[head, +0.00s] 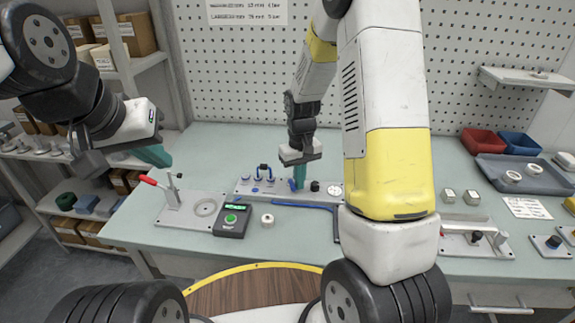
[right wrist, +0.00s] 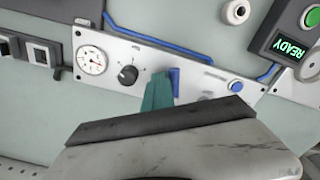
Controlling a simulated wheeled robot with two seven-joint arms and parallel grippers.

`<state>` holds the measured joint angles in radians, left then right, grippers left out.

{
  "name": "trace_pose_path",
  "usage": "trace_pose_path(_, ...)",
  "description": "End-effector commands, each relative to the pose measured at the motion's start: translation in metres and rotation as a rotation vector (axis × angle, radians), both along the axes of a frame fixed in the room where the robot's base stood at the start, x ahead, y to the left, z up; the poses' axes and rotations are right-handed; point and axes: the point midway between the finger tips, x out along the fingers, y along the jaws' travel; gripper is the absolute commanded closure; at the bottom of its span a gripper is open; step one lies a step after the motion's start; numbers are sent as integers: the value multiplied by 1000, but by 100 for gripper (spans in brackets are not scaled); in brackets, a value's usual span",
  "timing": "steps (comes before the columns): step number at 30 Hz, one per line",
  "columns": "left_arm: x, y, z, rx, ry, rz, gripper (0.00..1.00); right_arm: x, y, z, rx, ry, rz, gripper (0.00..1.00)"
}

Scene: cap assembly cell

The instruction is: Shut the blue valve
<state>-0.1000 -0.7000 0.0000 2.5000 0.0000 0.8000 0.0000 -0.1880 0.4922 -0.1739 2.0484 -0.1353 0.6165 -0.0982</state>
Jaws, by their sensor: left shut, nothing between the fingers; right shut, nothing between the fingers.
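The blue valve handle (right wrist: 175,82) is on a light panel (right wrist: 205,77), between a black knob and a round blue fitting. In the right wrist view it lies roughly crosswise to the panel's long side. My right gripper (right wrist: 157,92) is shut, with its teal fingers right beside the handle on the knob side. I cannot tell whether they touch it. In the head view the right gripper (head: 300,178) is down at the panel, and a bit of the blue handle (head: 292,184) shows beside its fingers. My left gripper (head: 155,155) is shut and empty, raised above the bench's left end.
The panel also carries a gauge (right wrist: 92,60) and the black knob (right wrist: 128,75). A READY box (head: 234,221), a white ring (head: 267,220) and a red-handled clamp (head: 172,190) stand to the left and in front. My right forearm hides part of the bench.

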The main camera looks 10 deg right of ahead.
Motion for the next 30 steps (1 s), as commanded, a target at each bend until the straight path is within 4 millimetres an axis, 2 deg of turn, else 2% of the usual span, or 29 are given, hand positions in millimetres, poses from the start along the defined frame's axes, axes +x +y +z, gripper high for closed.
trace_pose_path(24, 0, 0, 0, 0, 0, 0, 100, -9, 8, 0, 1, 1, 1, 100)
trace_pose_path(30, 0, 0, 0, 0, 0, 0, 100, -8, 8, 15, 0, -2, 1, 100)
